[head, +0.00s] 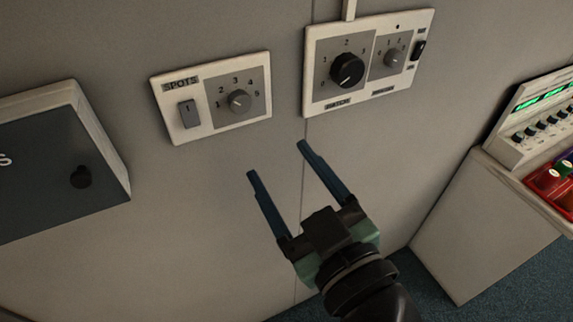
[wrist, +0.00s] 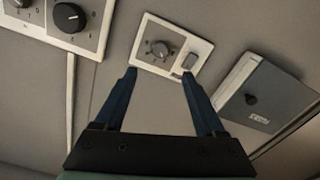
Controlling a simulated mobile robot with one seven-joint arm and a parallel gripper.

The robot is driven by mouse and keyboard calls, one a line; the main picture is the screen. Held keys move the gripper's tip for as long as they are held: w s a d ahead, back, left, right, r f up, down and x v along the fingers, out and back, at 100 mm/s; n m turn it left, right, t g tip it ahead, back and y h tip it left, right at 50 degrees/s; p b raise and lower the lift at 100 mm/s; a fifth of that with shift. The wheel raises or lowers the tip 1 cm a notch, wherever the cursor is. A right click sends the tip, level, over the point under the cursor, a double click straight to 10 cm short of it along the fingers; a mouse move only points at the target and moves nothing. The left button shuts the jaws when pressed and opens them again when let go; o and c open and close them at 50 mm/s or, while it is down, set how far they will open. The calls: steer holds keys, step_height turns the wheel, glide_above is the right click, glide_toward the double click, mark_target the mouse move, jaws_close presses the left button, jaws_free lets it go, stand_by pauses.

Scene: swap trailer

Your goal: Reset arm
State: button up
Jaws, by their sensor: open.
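My gripper (head: 276,160) is open and empty, with its two blue fingers apart in front of the grey wall. In the head view it is below the two switch panels. My gripper also shows in the wrist view (wrist: 160,75), where its fingertips lie just below the SPOTS panel (wrist: 150,27). I cannot tell whether the fingertips touch the wall, but no panel is between them in the head view.
The SPOTS panel (head: 204,131) has a rocker switch and a grey knob. A larger panel (head: 318,103) with a black knob is right of it. A dark-fronted box (head: 60,170) is at left. A console (head: 500,150) with red parts stands at right. The lower wall is bare.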

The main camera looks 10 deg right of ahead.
steer(key=w+a+r+m+t+h, duration=0.1)
steer(key=w+r+m+t, duration=0.1)
steer(key=r, duration=0.6)
steer(key=w+a+r+m+t+h, duration=0.1)
steer(key=w+r+t+h, duration=0.15)
steer(key=r, duration=0.65)
steer(key=s+a+r+m+t+h, duration=0.1)
steer(key=s+r+m+t, duration=0.1)
steer(key=r, duration=0.5)
steer(key=s+a+r+m+t+h, duration=0.1)
steer(key=s+r+m+t, duration=0.1)
steer(key=r, duration=0.5)
steer(key=s+t, duration=0.1)
steer(key=s, duration=0.1)
steer(key=shift+s+r+t, duration=0.2)
steer(key=shift+s+t, duration=0.1)
steer(key=shift+t, duration=0.05)
steer(key=shift+a, duration=0.1)
